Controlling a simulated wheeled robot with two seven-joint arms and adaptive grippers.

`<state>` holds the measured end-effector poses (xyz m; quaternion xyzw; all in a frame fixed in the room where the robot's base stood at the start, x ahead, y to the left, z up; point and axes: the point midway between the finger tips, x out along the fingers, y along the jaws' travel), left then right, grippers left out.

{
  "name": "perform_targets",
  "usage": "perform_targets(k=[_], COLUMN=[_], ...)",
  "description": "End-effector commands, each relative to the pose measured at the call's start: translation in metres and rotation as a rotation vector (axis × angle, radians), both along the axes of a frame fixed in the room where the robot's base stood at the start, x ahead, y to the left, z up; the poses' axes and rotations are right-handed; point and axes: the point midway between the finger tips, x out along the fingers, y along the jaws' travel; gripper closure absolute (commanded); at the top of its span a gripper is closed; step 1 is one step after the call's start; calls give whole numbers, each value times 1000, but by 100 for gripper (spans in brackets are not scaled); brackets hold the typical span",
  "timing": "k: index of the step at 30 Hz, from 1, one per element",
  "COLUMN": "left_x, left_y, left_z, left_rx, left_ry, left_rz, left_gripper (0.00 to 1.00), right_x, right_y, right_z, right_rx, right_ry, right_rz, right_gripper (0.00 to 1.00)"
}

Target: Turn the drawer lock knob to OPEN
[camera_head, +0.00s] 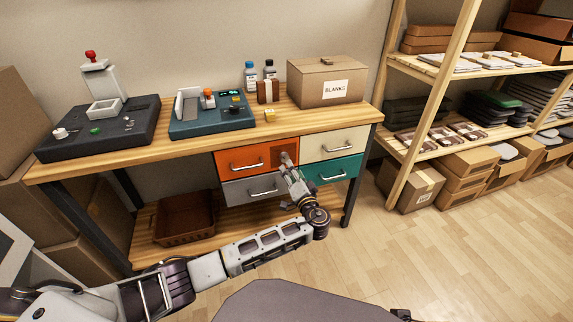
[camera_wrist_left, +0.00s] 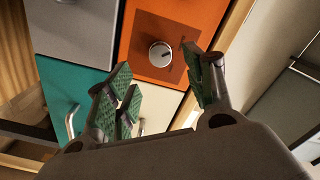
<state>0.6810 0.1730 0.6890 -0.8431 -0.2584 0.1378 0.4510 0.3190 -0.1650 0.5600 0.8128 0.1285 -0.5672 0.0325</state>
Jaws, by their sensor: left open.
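The lock knob (camera_wrist_left: 160,53) is a small round silver dial on the orange drawer (camera_wrist_left: 190,20) in the left wrist view. It carries a small pointer mark; I cannot read any lettering around it. In the head view the orange drawer (camera_head: 232,158) is the upper left one under the bench, and my gripper covers its knob. My left gripper (camera_wrist_left: 157,70) is open and empty, its green-padded fingers spread before the drawer face with the knob between and beyond them. It also shows in the head view (camera_head: 285,160). Contact with the knob is not visible. My right gripper is out of view.
Grey (camera_head: 235,193), cream (camera_head: 320,147) and teal (camera_head: 345,166) drawers adjoin the orange one, with protruding bar handles. The wooden bench top (camera_head: 150,152) holds two machines, bottles and a BLANKS box (camera_head: 305,85). A bench leg (camera_head: 358,185) stands right of the gripper.

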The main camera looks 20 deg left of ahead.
Motion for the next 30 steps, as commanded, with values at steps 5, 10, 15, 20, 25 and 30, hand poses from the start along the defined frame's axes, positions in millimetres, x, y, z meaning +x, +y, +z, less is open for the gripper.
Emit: perform_targets(k=[5, 10, 15, 20, 25, 30], left_x=[21, 38, 50, 54, 55, 55], left_y=[14, 26, 34, 37, 37, 37], left_z=[0, 0, 0, 0, 0, 0], left_rx=[2, 1, 0, 0, 0, 0], left_ry=[-1, -2, -1, 1, 1, 1], left_rz=[0, 0, 1, -1, -1, -1], left_gripper=[47, 47, 47, 47, 47, 52], right_x=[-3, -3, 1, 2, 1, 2], right_y=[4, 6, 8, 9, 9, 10], right_z=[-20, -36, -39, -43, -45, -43], right_rx=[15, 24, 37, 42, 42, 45], right_ry=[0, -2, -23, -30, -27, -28], right_rz=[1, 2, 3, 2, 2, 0], right_gripper=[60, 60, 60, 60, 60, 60])
